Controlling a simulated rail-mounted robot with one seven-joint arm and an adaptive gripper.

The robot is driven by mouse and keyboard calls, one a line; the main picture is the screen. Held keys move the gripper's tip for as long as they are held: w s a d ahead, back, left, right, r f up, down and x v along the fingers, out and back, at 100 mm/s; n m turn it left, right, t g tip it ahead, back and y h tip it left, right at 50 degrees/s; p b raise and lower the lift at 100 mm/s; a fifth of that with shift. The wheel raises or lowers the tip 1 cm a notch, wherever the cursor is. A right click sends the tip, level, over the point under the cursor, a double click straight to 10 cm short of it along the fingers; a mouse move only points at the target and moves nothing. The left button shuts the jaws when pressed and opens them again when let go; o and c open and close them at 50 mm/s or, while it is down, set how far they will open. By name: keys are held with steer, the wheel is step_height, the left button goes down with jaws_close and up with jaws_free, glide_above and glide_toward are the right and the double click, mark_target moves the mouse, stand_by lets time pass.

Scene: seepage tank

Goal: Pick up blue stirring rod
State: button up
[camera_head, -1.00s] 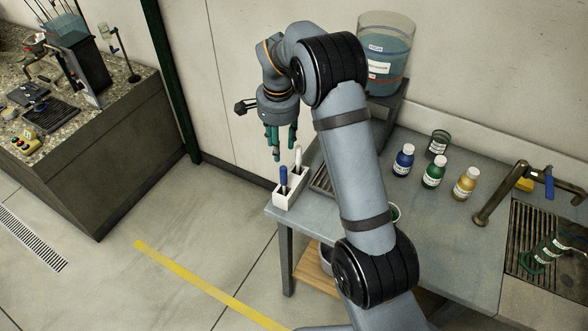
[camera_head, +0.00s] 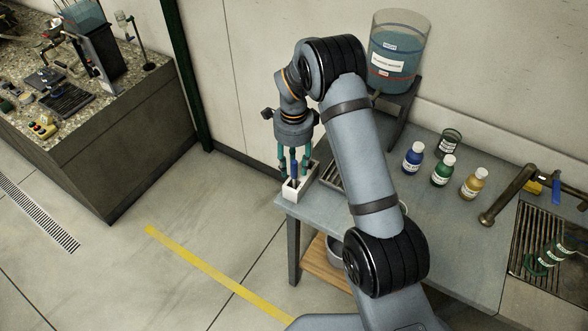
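The white rod is hidden behind my gripper.
Blue (camera_head: 413,157), green (camera_head: 442,171) and yellow (camera_head: 473,184) capped bottles stand on the bench, with a dark glass jar (camera_head: 450,142) behind. A clear water tank (camera_head: 397,50) stands at the back. The sink with a tap is at right.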

mark_target(294, 178)
steer(key=shift+f+p, duration=0.4)
steer(key=shift+f, duration=1.05)
steer(key=shift+w, duration=0.1)
steer(key=shift+c, duration=1.3)
jaws_close()
